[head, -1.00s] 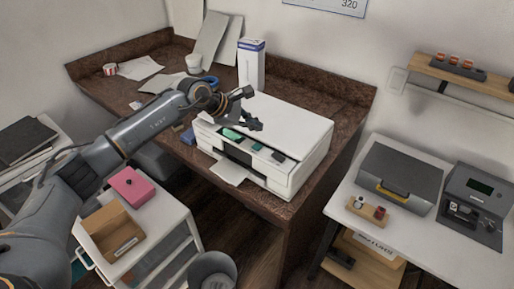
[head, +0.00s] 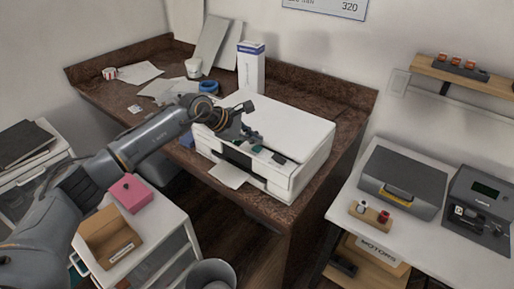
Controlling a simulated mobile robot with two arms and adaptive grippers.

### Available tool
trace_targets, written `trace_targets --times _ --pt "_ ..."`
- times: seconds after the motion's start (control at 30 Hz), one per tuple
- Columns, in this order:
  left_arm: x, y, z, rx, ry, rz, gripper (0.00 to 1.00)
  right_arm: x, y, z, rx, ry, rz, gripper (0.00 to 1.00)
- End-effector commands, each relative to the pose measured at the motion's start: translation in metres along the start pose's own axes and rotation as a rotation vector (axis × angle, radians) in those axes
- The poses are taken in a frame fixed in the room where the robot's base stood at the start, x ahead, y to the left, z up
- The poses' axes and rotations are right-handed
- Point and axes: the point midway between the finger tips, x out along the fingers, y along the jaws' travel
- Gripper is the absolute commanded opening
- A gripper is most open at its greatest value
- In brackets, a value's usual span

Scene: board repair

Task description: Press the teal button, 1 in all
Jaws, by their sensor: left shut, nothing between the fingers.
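The white printer (head: 300,130) stands on the brown desk, with a dark strip of buttons along its front top edge. My left gripper (head: 254,136) is shut and empty, low over the left part of this strip. It hides the place where the large teal button showed earlier. A small teal-green patch (head: 257,148) shows just below the fingertips. A dark button (head: 279,158) shows to its right. I cannot tell whether the fingertips touch the panel or are just above it. My right gripper is not in view.
A white and blue box (head: 251,68) stands behind the printer. A blue tape roll (head: 208,87) and white cup (head: 193,68) are at the back left. A pink box (head: 131,193) and open cardboard box (head: 110,236) sit on the white drawer unit. Grey machines stand at right.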

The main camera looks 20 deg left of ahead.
Motion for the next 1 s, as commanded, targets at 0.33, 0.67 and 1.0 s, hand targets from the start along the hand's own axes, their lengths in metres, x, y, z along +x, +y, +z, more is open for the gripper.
trace_targets --times 0.33,0.67,1.0 --pt "0.0 0.0 0.0 0.0 0.0 0.0 0.0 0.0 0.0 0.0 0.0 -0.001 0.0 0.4" --pt "0.0 0.0 0.0 0.0 0.0 0.0 0.0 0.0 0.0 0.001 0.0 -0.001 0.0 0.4" --pt "0.005 -0.004 -0.004 0.0 0.0 0.0 0.0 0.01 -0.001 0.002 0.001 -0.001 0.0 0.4"
